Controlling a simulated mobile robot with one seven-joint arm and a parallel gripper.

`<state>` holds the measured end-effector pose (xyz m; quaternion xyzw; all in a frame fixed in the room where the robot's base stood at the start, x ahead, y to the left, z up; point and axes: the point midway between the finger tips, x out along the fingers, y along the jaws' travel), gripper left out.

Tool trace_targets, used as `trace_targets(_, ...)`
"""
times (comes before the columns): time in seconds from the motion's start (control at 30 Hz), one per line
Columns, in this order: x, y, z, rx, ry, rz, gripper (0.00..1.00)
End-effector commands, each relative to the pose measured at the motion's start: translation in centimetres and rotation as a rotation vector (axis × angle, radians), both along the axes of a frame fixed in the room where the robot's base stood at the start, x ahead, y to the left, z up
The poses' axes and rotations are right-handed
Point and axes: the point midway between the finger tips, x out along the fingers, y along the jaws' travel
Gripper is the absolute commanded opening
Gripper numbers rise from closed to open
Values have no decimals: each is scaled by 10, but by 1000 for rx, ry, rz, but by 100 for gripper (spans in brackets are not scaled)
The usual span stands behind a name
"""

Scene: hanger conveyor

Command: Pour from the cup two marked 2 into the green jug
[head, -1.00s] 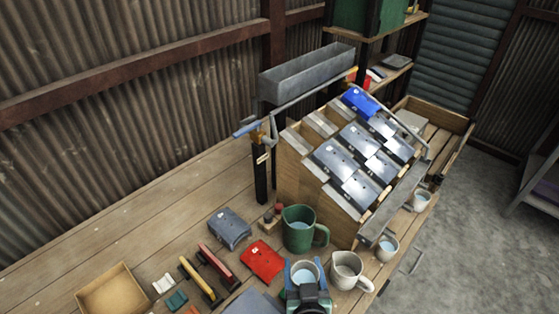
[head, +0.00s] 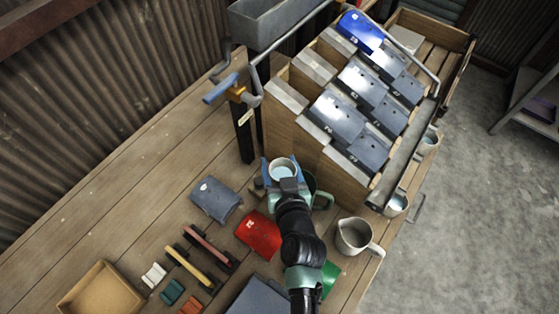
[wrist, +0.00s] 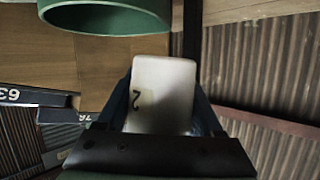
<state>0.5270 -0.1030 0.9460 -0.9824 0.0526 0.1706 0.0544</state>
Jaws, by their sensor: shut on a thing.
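The white cup (head: 284,164) holds pale liquid and looks roughly upright in the head view. Its mark 2 shows in the wrist view, where the cup (wrist: 165,80) is between my fingers. My gripper (head: 283,173) is shut on the cup, beside the green jug. The green jug (head: 325,202) stands on the table close to the wooden rack; my arm hides most of it, leaving its handle side in sight. Its rim (wrist: 105,20) shows at the top left of the wrist view, apart from the cup.
The wooden rack (head: 285,131) of grey panels rises behind the jug. A clamp with a blue handle (head: 221,88) stands left of it. A white pitcher (head: 352,236) and a small cup (head: 396,204) are to the right. A red case (head: 257,235) lies left of my arm.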

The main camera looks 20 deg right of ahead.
Motion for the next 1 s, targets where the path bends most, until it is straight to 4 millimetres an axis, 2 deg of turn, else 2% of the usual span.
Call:
trace_targets(0.03, 0, 0, -7, 20, -3, -1, 9)
trace_targets(0.2, 1, 2, -14, 97, -14, -2, 9)
trace_targets(0.33, 1, 7, -5, 263, -33, -2, 9)
trace_targets(0.6, 1, 8, -6, 259, -32, 0, 9)
trace_targets(1.0, 2, 10, -3, 356, -44, 1, 9)
